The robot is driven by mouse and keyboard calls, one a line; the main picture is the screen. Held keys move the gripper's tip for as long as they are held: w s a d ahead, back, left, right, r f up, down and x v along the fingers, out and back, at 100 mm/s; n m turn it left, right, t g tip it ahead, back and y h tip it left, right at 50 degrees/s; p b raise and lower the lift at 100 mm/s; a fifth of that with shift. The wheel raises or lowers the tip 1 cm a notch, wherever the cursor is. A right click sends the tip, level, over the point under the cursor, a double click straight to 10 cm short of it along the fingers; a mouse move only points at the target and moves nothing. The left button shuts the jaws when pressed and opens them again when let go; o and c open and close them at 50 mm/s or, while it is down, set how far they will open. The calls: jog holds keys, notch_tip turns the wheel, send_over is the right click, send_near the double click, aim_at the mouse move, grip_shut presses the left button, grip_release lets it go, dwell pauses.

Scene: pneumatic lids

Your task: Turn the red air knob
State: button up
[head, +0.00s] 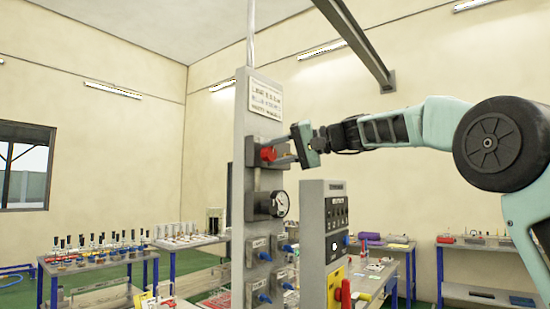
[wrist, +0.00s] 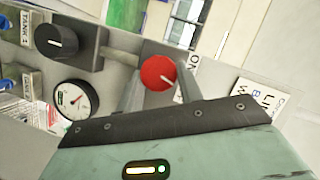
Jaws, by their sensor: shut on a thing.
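The red air knob (head: 268,154) sits on the upper part of a grey upright panel (head: 243,110) in the head view. In the wrist view the round red knob (wrist: 158,73) faces the camera, with a short white mark on its lower right. My gripper (head: 272,151) reaches in from the right. Its two fingers lie on either side of the knob and are shut on it. In the wrist view my gripper (wrist: 158,88) shows one finger left and one right of the knob, partly hidden behind my gripper body.
A pressure gauge (head: 280,204) is below the knob, with several blue-handled valves (head: 264,256) lower down. A black knob (wrist: 56,41) shows in the wrist view. A grey control box (head: 322,200) stands right of the panel. Tables with small parts stand behind.

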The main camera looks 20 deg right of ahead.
jog(key=m+b, duration=0.1)
jog(key=m+y+b, duration=0.1)
jog(key=m, duration=0.1)
jog(key=m+y+b, duration=0.1)
jog(key=shift+d+f+m+t, duration=0.15)
jog(key=shift+f+m+t, duration=0.2)
jog(key=shift+m+t, duration=0.05)
dwell(0.5)
jog(key=o, duration=1)
jog(key=shift+b, duration=0.3)
jog(key=b+v, duration=0.5)
jog(key=v, duration=1.2)
jog(key=shift+d+f, duration=0.15)
jog(key=shift+d, duration=0.1)
jog(key=shift+w, duration=0.1)
